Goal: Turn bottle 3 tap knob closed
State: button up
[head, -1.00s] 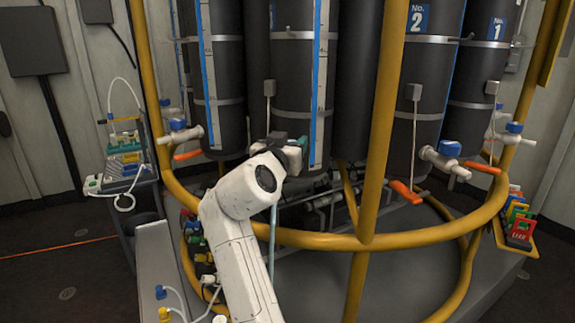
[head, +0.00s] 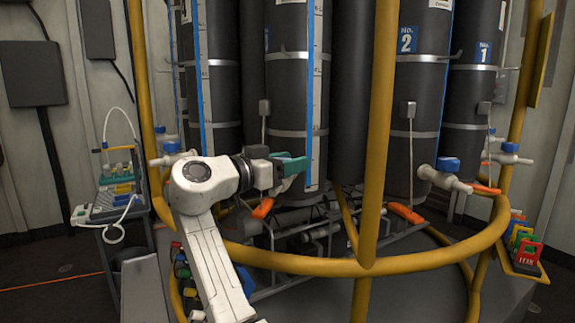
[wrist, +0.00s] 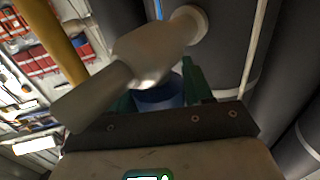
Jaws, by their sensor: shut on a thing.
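My gripper (head: 293,166) has green fingers and is at the lower front of the middle dark bottle (head: 290,90), which has a blue stripe and a white scale. I see no number on this bottle. In the wrist view a blue tap knob (wrist: 160,96) sits between the green fingers (wrist: 166,92), and my gripper is shut on it. The pale tap body (wrist: 150,50) runs across above the knob, from a round fitting on the dark bottle to an outlet at lower left. In the head view my gripper hides this knob and most of its tap.
A yellow ring rail (head: 300,262) and upright post (head: 378,130) stand close to my arm. Bottle No. 2 (head: 415,90) with its blue-knobbed tap (head: 446,172) is to the right. An orange lever (head: 262,208) hangs below my gripper. A cart (head: 118,200) stands left.

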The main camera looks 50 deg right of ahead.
jog(key=shift+f, duration=0.1)
jog(key=o, duration=1)
jog(key=shift+c, duration=0.2)
jog(key=w+a+p, duration=0.1)
jog(key=a, duration=0.9)
jog(key=shift+a, duration=0.35)
